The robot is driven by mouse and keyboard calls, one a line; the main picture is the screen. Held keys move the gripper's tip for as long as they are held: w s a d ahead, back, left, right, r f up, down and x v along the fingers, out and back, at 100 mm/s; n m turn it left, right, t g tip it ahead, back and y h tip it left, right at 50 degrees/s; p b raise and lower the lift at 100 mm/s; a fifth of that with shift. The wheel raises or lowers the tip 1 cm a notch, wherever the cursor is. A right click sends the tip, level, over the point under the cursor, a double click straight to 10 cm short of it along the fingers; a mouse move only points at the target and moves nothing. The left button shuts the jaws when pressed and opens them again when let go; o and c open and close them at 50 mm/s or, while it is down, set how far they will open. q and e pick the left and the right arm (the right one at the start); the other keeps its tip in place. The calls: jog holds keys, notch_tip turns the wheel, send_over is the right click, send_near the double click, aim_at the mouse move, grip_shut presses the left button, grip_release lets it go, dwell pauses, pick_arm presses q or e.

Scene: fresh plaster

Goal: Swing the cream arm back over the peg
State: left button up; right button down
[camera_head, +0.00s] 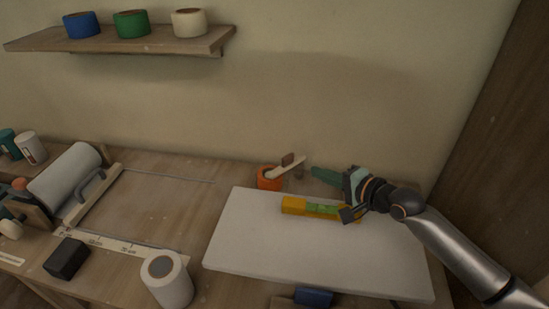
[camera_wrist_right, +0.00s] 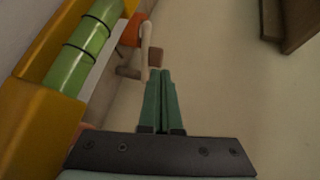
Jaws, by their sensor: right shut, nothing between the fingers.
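The cream arm (camera_head: 291,165) slants up to the right from an orange round base (camera_head: 268,178) at the back of the table. A brown block (camera_head: 287,159) sits along it. In the right wrist view the cream arm (camera_wrist_right: 146,42) shows beyond my fingertips with the orange base (camera_wrist_right: 130,32) beside it. A small dark brown piece (camera_head: 299,173) stands below the arm's free end; I cannot tell whether it is the peg. My right gripper (camera_head: 316,172) is shut and empty, its green fingers pointing left, just right of the cream arm. My left gripper is not in view.
A yellow level with green vials (camera_head: 294,205) lies on the white board (camera_head: 240,245) under my right arm. A white roll (camera_head: 168,285), black block (camera_head: 66,258) and blue block (camera_head: 313,297) are nearer the front. A shelf (camera_head: 120,42) holds tape rolls above.

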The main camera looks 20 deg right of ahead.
aim_at(285, 161)
jog(key=x, duration=0.9)
jog(key=shift+w+f, duration=0.25)
jog(key=shift+w, duration=0.05)
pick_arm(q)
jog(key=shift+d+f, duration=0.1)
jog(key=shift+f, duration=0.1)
